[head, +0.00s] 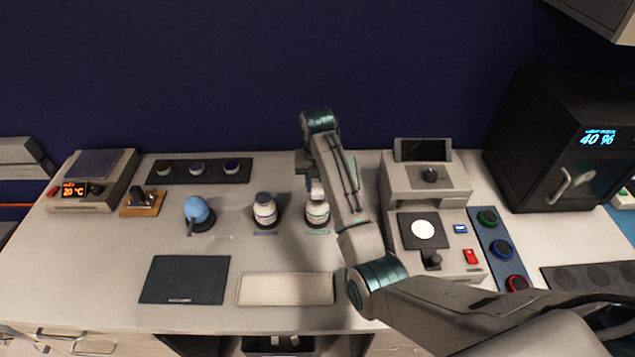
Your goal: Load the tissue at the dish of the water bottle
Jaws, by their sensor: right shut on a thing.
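My right gripper (317,188) comes down from above at the middle of the bench. It is shut at the top of a white bottle with a teal band (318,213); the arm hides part of the bottle. The bottle looks upright at its place, and I cannot tell whether it touches the bench. A second white bottle with a dark cap (265,212) stands to its left, and a blue round-bodied bottle (197,209) farther left. Their labels are too small to read. I cannot make out a tissue or a dish for sure. My left gripper is not in view.
A dark mat (185,279) and a pale flat tray (285,289) lie in front. A device with a white disc (423,231) stands right, beside colored knobs (488,218) and a black oven-like box (560,140). A heater-like unit (95,178) and dark rack (220,171) stand left.

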